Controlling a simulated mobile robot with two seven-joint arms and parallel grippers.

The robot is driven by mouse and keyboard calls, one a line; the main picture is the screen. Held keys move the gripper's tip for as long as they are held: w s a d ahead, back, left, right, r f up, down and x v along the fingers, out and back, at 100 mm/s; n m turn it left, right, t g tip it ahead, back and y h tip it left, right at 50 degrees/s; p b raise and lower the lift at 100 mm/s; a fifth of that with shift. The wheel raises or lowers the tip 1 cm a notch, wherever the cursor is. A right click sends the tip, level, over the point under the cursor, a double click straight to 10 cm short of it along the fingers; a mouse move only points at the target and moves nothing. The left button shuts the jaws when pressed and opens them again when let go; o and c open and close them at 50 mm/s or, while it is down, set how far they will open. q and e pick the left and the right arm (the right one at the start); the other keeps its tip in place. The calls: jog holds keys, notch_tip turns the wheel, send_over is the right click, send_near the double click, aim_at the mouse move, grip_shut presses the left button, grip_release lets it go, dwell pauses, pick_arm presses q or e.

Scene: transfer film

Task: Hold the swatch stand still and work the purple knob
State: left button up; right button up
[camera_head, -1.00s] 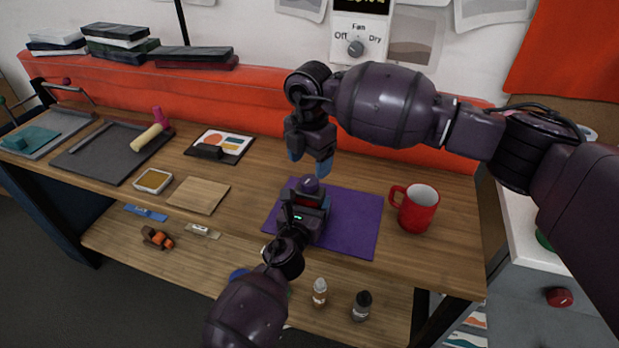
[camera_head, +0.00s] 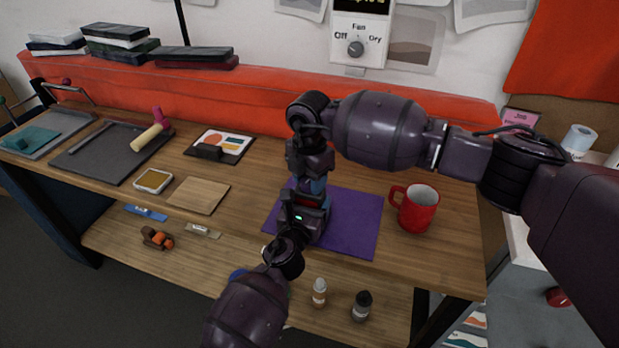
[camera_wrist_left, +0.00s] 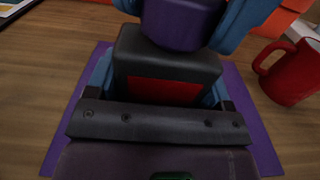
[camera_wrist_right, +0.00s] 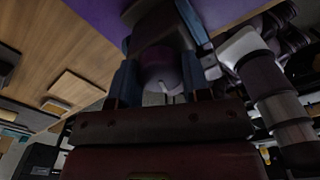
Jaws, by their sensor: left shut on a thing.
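The swatch stand, a dark block with a red panel, stands on the purple mat (camera_head: 355,222); the stand shows best in the left wrist view (camera_wrist_left: 168,62). My left gripper (camera_wrist_left: 160,85) is shut on the stand, one blue finger on each side. The purple knob (camera_wrist_left: 180,25) sits on top of the stand. My right gripper (camera_head: 312,188) points down from above, its blue fingers on either side of the knob. In the right wrist view the knob (camera_wrist_right: 162,72) lies between these fingers, which look open around it. In the head view the knob is mostly hidden by the right gripper.
A red mug (camera_head: 415,208) stands at the mat's right edge, near my right arm. A wooden board (camera_head: 199,195) and a small tray (camera_head: 153,181) lie to the left. A framed colour print (camera_head: 220,145) lies behind them. Bottles (camera_head: 361,305) stand on the lower shelf.

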jog(key=shift+c, duration=1.2)
jog(key=shift+n, duration=1.6)
jog(key=o, duration=0.9)
notch_tip(320, 180, up, 12)
jog(key=shift+r, duration=0.1)
pick_arm(q)
jog(key=o, duration=1.1)
